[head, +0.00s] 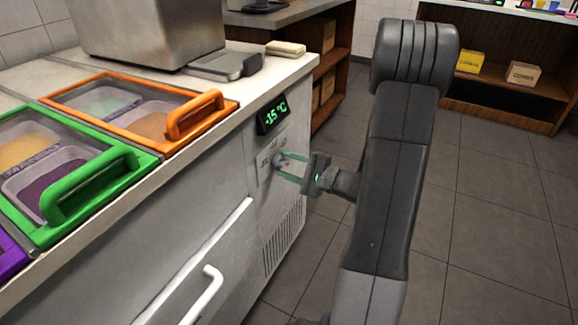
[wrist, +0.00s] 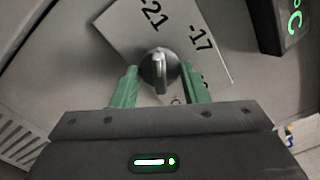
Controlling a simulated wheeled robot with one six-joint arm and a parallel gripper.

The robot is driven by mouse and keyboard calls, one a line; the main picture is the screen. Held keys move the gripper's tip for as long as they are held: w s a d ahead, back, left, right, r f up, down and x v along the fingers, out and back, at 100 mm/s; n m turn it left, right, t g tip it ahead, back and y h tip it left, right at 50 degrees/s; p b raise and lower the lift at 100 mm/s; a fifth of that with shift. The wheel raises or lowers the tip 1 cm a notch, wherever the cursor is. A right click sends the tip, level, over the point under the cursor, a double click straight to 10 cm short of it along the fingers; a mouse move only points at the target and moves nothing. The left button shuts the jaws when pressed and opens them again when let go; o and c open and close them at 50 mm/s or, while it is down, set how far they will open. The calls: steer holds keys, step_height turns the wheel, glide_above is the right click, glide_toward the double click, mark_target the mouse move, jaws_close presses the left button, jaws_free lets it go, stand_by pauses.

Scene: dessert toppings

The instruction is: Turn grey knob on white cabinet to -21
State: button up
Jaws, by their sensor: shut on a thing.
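The grey knob (wrist: 158,70) sits on a pale dial plate (wrist: 120,28) on the front of the white cabinet (head: 215,185). In the wrist view its raised ridge runs nearly up and down. Printed marks -21 and -17 show on the plate, at its upper left and right; other marks are partly hidden. My gripper (head: 280,165) is at the cabinet front, its green fingers on either side of the knob, shut on it. The fingers also show in the wrist view (wrist: 160,84). The display (head: 272,115) above the knob reads -15 °C in green.
Orange (head: 130,80) and green (head: 100,180) framed lids with raised handles cover topping tubs on the cabinet top. A white door handle (head: 205,295) sticks out low on the front. A vent grille (head: 283,238) is below the knob. Open tiled floor lies to the right.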

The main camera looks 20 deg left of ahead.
steer(key=o, duration=1)
steer(key=d+p, duration=0.1)
steer(key=d, duration=0.3)
steer(key=d+p, duration=0.1)
steer(key=d, duration=0.4)
steer(key=s+d+p, duration=0.1)
steer(key=d, duration=0.3)
steer(key=shift+d, duration=0.4)
steer(key=shift+a, duration=0.15)
steer(key=a+b, duration=0.1)
steer(key=a, duration=0.3)
steer(key=a+b, duration=0.1)
steer(key=a, duration=0.4)
steer(key=w+a+b, duration=0.1)
steer(key=a, duration=0.3)
steer(key=shift+a, duration=0.25)
steer(key=shift+d, duration=0.15)
